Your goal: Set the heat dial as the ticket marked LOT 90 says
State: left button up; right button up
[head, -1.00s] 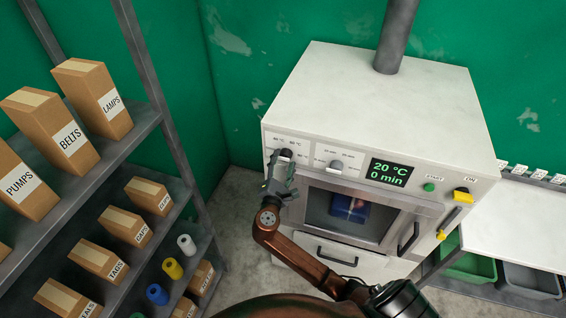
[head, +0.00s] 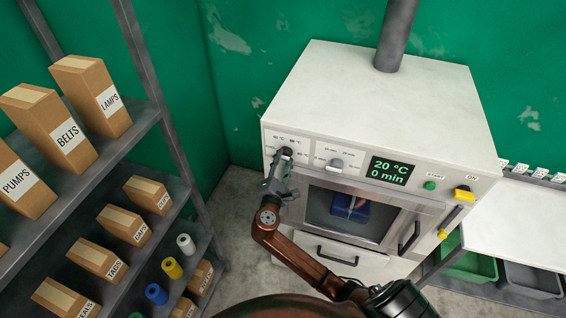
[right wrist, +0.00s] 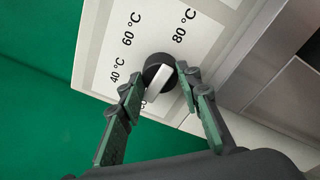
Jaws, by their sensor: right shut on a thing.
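The heat dial (right wrist: 158,73) is a black round knob with a light grip bar, on the left of the machine's white front panel. The 40, 60 and 80 °C marks around it are readable in the right wrist view; another mark is partly hidden. I cannot tell which mark the bar points to. My right gripper (right wrist: 155,85) is shut on the dial, a finger on each side; it also shows in the head view (head: 278,165). The display (head: 390,171) reads 20 °C and 0 min. Several small white tickets (head: 540,173) stand at the right, too small to read. My left gripper is out of view.
A second dial (head: 336,164) sits right of the heat dial. Further right are a green START button (head: 430,186) and a yellow ON switch (head: 463,193). A door with a window (head: 335,232) lies below. Shelves with boxes (head: 92,97) stand left.

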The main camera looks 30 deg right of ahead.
jog(key=m+b, duration=0.6)
jog(key=f+m+h+b, duration=0.1)
jog(key=m+b, duration=0.1)
jog(key=b, duration=0.1)
jog(key=shift+w+a+m+b, duration=0.1)
jog(key=shift+m+b, duration=0.3)
jog(key=shift+r+m+b, duration=0.15)
jog(key=shift+m+b, duration=0.95)
jog(key=shift+r+m, duration=0.1)
jog(key=shift+m, duration=0.2)
jog(key=shift+b, duration=0.3)
jog(key=shift+r, duration=0.1)
jog(key=o, duration=1.2)
